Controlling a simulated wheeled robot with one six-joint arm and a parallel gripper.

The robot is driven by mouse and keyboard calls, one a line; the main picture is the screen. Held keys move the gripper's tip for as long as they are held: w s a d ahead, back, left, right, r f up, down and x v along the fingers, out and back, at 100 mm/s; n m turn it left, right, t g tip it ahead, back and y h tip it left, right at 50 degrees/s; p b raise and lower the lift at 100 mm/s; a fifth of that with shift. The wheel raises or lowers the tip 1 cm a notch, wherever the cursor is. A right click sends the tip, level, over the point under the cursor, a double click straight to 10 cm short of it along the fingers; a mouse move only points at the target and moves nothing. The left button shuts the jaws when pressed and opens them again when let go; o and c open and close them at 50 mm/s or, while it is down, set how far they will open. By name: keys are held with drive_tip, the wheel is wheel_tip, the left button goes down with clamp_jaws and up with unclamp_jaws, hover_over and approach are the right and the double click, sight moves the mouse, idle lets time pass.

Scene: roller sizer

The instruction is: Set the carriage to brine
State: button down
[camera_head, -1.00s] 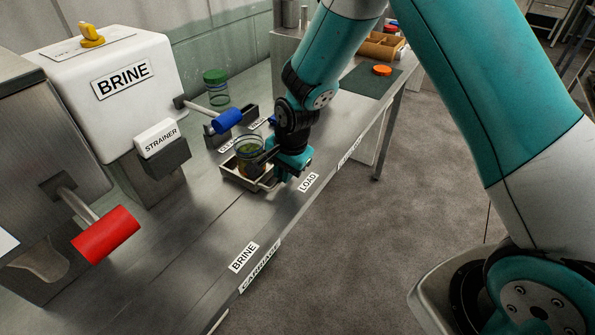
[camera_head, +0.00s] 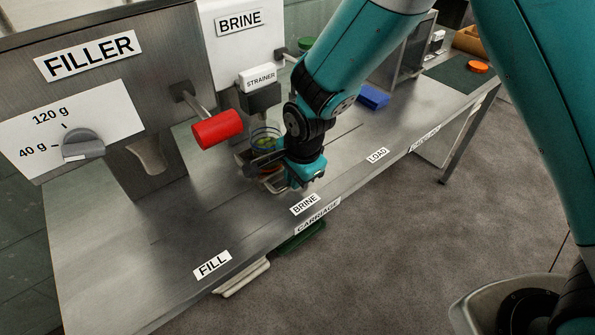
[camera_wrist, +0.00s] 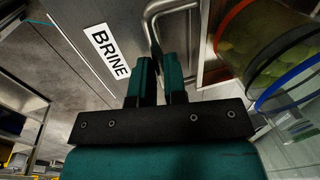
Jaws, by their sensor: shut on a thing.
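The carriage is a small metal tray (camera_head: 245,158) on the bench, largely hidden behind my arm. A glass jar (camera_head: 265,138) with green contents stands in it; it also shows in the wrist view (camera_wrist: 255,40). My gripper (camera_head: 283,177) is shut on the carriage's metal handle (camera_wrist: 152,22), which passes between the fingers (camera_wrist: 160,68) in the wrist view. The BRINE edge label (camera_head: 304,204) lies just in front of the carriage and beside the handle in the wrist view (camera_wrist: 107,52). The white BRINE machine (camera_head: 238,52) stands behind, with its STRAINER block (camera_head: 258,78) near above the jar.
The FILLER machine (camera_head: 90,85) with a red-handled lever (camera_head: 217,129) stands to the left. FILL (camera_head: 212,264) and LOAD (camera_head: 377,155) labels mark the bench edge either side of BRINE. The bench top towards FILL is clear. A blue block (camera_head: 374,97) lies beyond my arm.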

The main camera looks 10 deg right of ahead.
drive_tip(key=shift+s+a, duration=0.1)
idle(0.3)
drive_tip(key=c, duration=1.2)
unclamp_jaws()
drive_tip(key=shift+o, duration=0.2)
drive_tip(key=shift+r, duration=0.1)
wheel_tip(320, 180, up, 17)
drive_tip(key=s+d+b, duration=0.1)
drive_tip(key=s, duration=0.2)
drive_tip(key=shift+d+b, duration=0.4)
drive_tip(key=s+d+r+n+g+y, duration=0.1)
drive_tip(key=s+d+n, duration=0.3)
drive_tip(key=s+n, duration=0.5)
drive_tip(key=s+d+r+n+y, duration=0.2)
drive_tip(key=s+d+n, duration=0.1)
drive_tip(key=s+n, duration=0.6)
drive_tip(key=shift+d+r+n+g, duration=0.3)
drive_tip(key=shift+d+n+g, duration=0.1)
